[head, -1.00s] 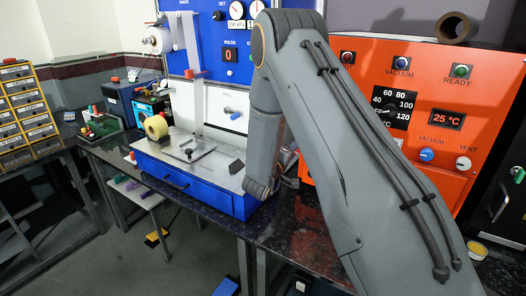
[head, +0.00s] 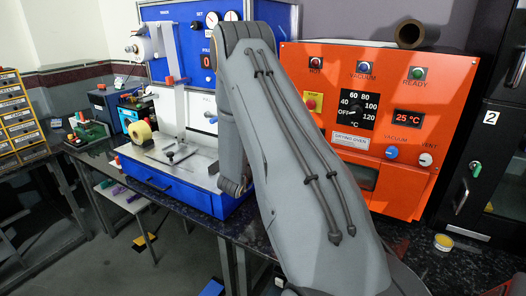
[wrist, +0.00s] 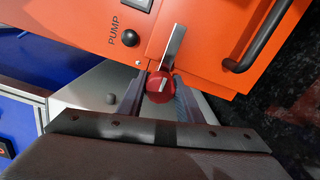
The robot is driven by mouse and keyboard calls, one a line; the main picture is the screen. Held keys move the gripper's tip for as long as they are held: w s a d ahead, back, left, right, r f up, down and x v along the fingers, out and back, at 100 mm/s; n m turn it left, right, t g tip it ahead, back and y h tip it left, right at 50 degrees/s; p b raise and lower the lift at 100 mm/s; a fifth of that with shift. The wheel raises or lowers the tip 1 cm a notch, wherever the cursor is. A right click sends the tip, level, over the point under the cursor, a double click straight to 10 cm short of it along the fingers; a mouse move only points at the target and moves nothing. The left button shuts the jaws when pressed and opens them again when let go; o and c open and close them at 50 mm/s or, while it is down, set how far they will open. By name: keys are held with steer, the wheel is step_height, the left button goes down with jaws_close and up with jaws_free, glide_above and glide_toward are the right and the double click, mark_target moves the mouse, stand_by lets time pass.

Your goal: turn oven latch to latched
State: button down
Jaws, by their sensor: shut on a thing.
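The orange drying oven (head: 345,95) stands on the bench to the right in the head view. Its latch shows in the wrist view as a grey bar (wrist: 174,46) with a round red knob (wrist: 160,88) at its lower end. The bar points up and slightly right across the oven's edge. My gripper (wrist: 160,84) has one finger on each side of the red knob and is shut on it. In the head view my arm hides the latch and my gripper.
A black oven door handle (wrist: 262,38) is right of the latch, and a black pump button (wrist: 130,38) is to its left. The blue machine (head: 180,190) stands left of the oven. A black cabinet (head: 490,150) stands to the right.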

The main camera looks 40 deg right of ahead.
stand_by(0.3)
steer(key=c, duration=1.3)
jaws_free()
steer(key=shift+o, duration=0.2)
steer(key=b+v, duration=0.2)
steer(key=v, duration=0.5)
steer(key=shift+a, duration=0.4)
steer(key=shift+s, duration=0.2)
